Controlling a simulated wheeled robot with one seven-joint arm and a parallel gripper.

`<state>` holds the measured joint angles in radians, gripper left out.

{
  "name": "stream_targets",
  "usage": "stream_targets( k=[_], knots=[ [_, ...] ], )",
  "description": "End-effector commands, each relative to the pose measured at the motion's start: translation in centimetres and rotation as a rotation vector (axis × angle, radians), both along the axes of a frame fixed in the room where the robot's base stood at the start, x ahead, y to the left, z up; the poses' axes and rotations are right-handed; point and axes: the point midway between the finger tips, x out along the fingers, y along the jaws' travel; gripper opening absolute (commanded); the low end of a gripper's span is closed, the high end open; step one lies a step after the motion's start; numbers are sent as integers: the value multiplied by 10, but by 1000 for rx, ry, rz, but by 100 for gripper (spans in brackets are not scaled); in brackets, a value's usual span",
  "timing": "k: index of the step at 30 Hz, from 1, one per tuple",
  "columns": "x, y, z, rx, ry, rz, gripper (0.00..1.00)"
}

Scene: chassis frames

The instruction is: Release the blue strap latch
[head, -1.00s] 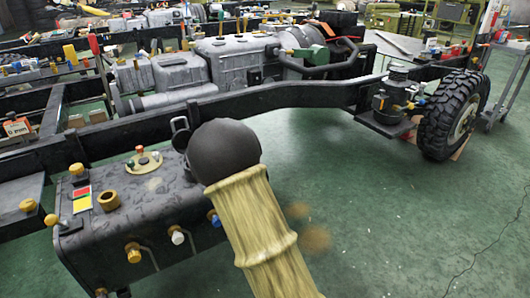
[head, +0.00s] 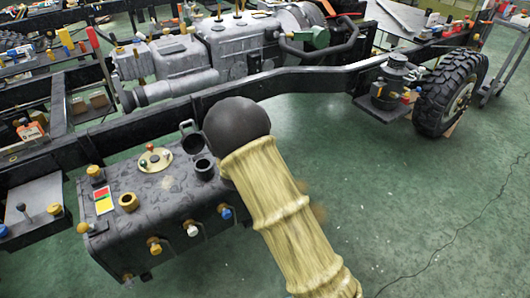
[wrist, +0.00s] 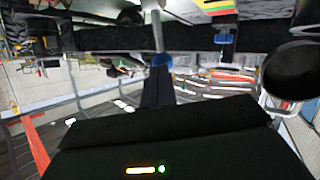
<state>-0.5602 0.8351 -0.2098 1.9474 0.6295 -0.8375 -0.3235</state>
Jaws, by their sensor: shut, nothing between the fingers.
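The blue latch knob (head: 226,212) is on the front side of the black tank, at the right end of a row with a white and a yellow knob. In the wrist view a blue knob (wrist: 162,61) on a pale metal stem shows just beyond my fingertips; I take it for the same latch. My gripper (wrist: 157,78) is shut and empty, its dark fingers pointing at the blue knob. I cannot tell whether they touch it. In the head view my gripper is hidden and only my sleeved arm shows, right of the blue knob.
The black tank (head: 150,200) has a yellow cap, a colour label and an open dark neck (head: 205,166) on top. The chassis rail (head: 290,80) runs behind it. A wheel (head: 450,95) stands far right. Green floor (head: 400,190) is clear at right. A dark cylinder (wrist: 290,70) is at right in the wrist view.

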Motion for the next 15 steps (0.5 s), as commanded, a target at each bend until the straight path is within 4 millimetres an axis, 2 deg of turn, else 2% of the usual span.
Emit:
stream_targets(
  k=[1,3,5,15],
  knots=[
    [1,7,10,-12,23,8,0],
    [1,7,0,-14,27,8,0],
    [1,7,0,-14,26,8,0],
    [1,6,9,-13,24,7,0]
  ],
)
